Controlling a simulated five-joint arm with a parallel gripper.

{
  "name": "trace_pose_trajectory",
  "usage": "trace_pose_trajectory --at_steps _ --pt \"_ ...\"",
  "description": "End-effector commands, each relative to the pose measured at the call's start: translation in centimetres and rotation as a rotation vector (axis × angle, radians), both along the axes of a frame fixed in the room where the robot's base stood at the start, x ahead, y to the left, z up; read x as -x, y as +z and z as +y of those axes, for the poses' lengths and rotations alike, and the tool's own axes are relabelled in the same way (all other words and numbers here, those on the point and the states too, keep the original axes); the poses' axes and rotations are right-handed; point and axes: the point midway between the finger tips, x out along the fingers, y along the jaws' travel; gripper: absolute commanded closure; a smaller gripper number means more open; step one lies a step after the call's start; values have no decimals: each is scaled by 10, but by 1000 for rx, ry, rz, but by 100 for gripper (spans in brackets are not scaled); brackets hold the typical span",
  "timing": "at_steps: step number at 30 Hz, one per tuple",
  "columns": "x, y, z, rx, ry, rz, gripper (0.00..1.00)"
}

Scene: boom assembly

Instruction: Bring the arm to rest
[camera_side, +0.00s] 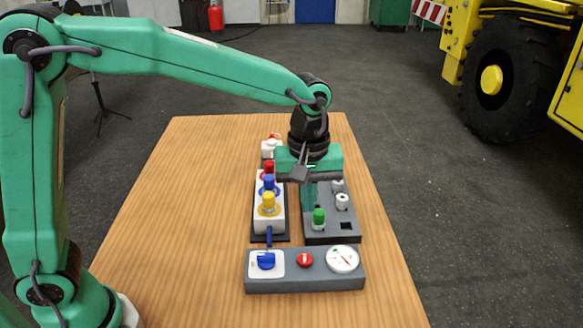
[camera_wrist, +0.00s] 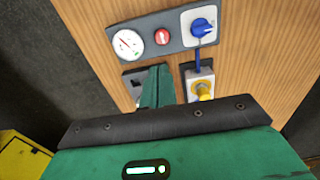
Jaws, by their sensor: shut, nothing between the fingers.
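My gripper (camera_side: 308,203) points down over the right side of the wooden table, its green fingers together and empty. It hangs at the near-left part of a dark grey block (camera_side: 333,240), beside a green peg (camera_side: 319,219). In the wrist view my gripper (camera_wrist: 160,72) shows as a closed green finger pair, partly covering the dark block. I cannot tell the exact height of the fingertips above the block. My arm stretches from the left over the table.
The table (camera_side: 190,220) is bare on its left. A white block (camera_side: 263,222) carries red, blue and yellow knobs. A grey panel (camera_side: 305,283) in front has a blue rotary knob (camera_side: 266,261), red button (camera_side: 305,260) and gauge (camera_side: 343,259). Two pale cylinders stand on the dark block.

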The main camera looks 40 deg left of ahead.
Motion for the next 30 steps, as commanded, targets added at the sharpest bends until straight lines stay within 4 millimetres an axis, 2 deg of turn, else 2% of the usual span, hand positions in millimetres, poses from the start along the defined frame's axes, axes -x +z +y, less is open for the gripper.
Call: trace_pose_trajectory --at_steps 5,11,21,30 --pt "6 11 14 9 -36 -26 100" --pt "23 31 43 18 -126 -81 100" --pt "65 58 97 3 -319 -205 100" --pt "108 67 135 -49 -486 -310 100"
